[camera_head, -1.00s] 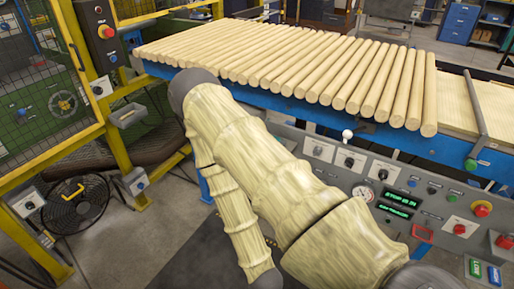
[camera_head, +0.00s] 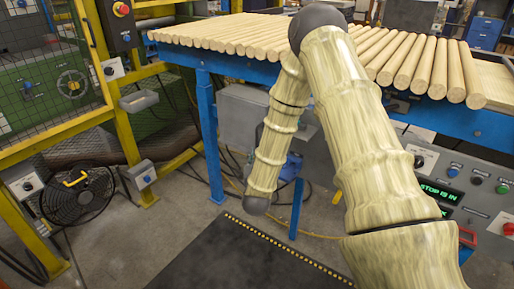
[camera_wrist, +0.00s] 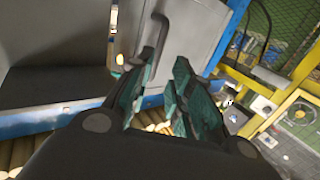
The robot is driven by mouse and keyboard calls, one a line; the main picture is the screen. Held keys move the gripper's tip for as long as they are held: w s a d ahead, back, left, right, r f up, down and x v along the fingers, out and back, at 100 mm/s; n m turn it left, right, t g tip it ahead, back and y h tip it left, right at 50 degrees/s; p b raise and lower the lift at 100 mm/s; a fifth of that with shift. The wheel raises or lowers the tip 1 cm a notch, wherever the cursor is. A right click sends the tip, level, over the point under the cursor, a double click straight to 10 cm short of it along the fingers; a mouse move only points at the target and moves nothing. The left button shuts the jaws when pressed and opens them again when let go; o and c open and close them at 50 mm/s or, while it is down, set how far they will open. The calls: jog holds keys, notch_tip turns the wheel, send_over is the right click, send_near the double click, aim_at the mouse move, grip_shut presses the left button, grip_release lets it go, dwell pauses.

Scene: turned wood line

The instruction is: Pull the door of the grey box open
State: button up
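The grey box (camera_head: 240,118) stands under the blue-framed table in the head view, its right part hidden behind my arm. In the wrist view a grey panel of the box (camera_wrist: 198,32) fills the upper middle, with a curved grey bar handle (camera_wrist: 155,42) on it. I cannot tell whether the door stands ajar. My gripper (camera_wrist: 164,88) has two teal fingers, parted with a gap between them and nothing visible in it. The left finger is close to the lower end of the handle; I cannot tell if they touch. The gripper is not visible in the head view.
Wooden dowels (camera_head: 235,33) lie along the table above the box. A blue table leg (camera_head: 208,130) stands left of the box. A yellow guard frame (camera_head: 110,90) and black fan (camera_head: 78,196) are at left. A dark mat (camera_head: 225,258) covers open floor in front.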

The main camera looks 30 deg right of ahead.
aim_at(257, 139)
jog(key=x, duration=1.1)
jog(key=shift+d+r+b, duration=0.25)
jog(key=shift+r+b, duration=0.05)
jog(key=shift+r, duration=0.1)
grip_shut()
